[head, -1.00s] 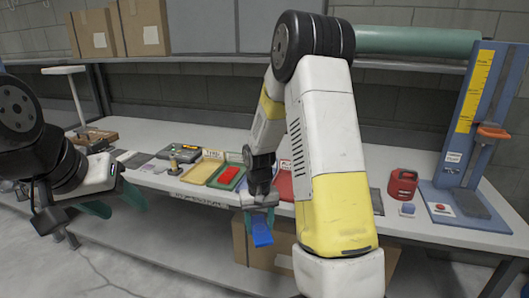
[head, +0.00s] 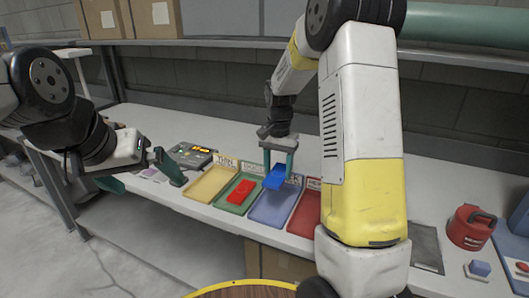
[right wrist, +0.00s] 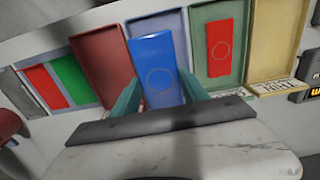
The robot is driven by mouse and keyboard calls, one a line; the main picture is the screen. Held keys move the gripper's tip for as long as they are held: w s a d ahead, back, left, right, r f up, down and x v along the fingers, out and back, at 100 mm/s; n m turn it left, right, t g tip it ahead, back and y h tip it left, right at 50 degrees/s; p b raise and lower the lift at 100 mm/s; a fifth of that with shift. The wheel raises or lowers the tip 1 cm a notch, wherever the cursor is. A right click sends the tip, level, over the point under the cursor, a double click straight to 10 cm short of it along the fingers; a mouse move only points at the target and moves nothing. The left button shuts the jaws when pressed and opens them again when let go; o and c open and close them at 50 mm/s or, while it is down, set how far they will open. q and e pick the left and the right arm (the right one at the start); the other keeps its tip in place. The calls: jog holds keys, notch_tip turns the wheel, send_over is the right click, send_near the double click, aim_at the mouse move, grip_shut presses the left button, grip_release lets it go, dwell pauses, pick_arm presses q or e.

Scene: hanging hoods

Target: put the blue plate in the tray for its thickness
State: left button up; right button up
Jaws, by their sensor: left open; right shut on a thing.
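My right gripper (head: 279,166) is shut on the blue plate (head: 275,180) and holds it tilted above the back part of the blue tray (head: 270,209). In the right wrist view the blue plate (right wrist: 157,66) lies between the two green fingers, in front of the blue tray (right wrist: 176,20). A yellow tray (head: 208,186) and a green tray (head: 228,207) stand left of the blue tray, a red tray (head: 306,214) right of it. A red plate (head: 240,192) lies in the green tray. Labels behind the trays are partly hidden. My left gripper (head: 140,178) is open and empty.
A dark device with a lit display (head: 191,155) stands left of the yellow tray. A round wooden top with a yellow rim (head: 245,289) shows at the bottom edge.

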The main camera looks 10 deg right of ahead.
jog(key=shift+w+r, duration=0.1)
jog(key=shift+w, duration=0.25)
jog(key=shift+w+f, duration=0.1)
jog(key=shift+f, duration=0.1)
send_near(276, 203)
jog(key=shift+f, duration=2.75)
jog(key=shift+f, duration=0.55)
jog(key=o, duration=1.6)
